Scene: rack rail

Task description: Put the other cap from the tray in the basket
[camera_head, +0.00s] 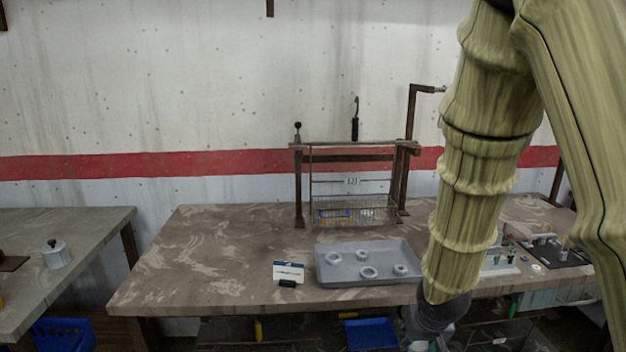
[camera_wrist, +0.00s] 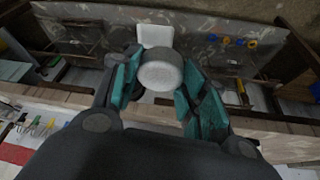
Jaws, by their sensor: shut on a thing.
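My gripper (camera_wrist: 160,80) is shut on a round, grey-white cap (camera_wrist: 160,72), held between its teal finger pads in the wrist view. In the head view my arm reaches down at the right, and the gripper is at the bottom edge, too covered to make out. The grey tray (camera_head: 327,276) lies on the table, left of my arm, with several pale ring-like pieces (camera_head: 369,272) in it. The wire basket (camera_head: 378,207) is at the rack behind the tray, with something blue and yellow (camera_head: 334,215) inside.
A dark rack frame (camera_head: 299,190) stands around the basket. A small blue-and-white card (camera_head: 288,271) and a black piece (camera_head: 288,284) are left of the tray. Small parts and a dark board (camera_head: 556,252) are at the right. The left tabletop (camera_head: 210,250) is clear.

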